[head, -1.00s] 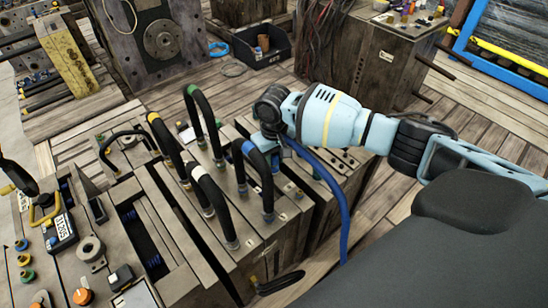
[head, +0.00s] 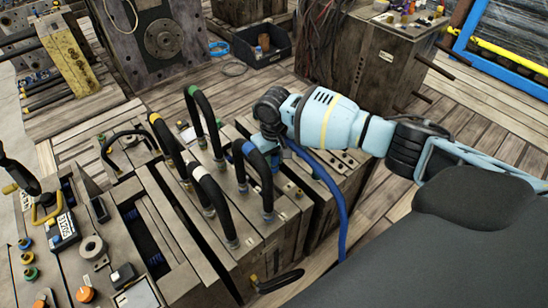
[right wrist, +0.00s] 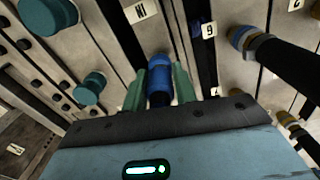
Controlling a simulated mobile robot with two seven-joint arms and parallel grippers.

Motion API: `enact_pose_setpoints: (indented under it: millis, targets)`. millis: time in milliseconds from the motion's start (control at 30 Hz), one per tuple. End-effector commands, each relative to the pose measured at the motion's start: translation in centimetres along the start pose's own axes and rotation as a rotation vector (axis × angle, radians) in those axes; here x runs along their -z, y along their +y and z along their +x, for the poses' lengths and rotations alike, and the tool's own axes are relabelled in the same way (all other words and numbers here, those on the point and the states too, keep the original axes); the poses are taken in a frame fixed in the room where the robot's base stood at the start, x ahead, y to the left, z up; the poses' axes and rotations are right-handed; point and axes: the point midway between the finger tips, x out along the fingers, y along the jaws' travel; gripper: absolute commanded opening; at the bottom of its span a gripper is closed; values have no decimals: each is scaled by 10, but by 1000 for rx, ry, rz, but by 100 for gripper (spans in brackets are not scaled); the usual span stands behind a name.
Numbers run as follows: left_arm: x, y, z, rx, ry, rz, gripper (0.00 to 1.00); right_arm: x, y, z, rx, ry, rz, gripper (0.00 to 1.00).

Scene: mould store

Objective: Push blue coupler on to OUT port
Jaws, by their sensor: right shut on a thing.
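The blue coupler (right wrist: 158,78) is between the two green fingers of my right gripper (right wrist: 159,88) in the right wrist view. Its far end points at the mould face, close to the gap between two plates; I cannot tell whether it touches a port. In the head view my right gripper (head: 270,133) is over the right part of the mould block, behind the hose with a blue band (head: 250,150). A blue hose (head: 335,195) hangs from it down the block's right side. The coupler's tip and the port are hidden there. My left gripper is not in view.
Black looped hoses with green (head: 204,118), yellow (head: 166,138) and white (head: 208,185) bands stand close left of my right gripper. Teal round fittings (right wrist: 88,88) and a hose with a brass end (right wrist: 250,42) flank the coupler. A black bin (head: 262,50) is on the floor behind.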

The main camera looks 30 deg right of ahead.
Motion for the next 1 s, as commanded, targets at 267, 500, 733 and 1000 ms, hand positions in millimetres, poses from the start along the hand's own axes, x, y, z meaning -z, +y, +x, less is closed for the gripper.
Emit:
enact_pose_setpoints:
  millis: [267,500,733,1000]
  targets:
    - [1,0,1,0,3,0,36,0,0,1,0,-1,0,53]
    - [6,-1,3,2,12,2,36,-1,0,1,0,-2,1,53]
    - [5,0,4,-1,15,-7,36,0,0,1,0,-1,1,53]
    - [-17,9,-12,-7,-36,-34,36,0,0,-49,0,2,1,53]
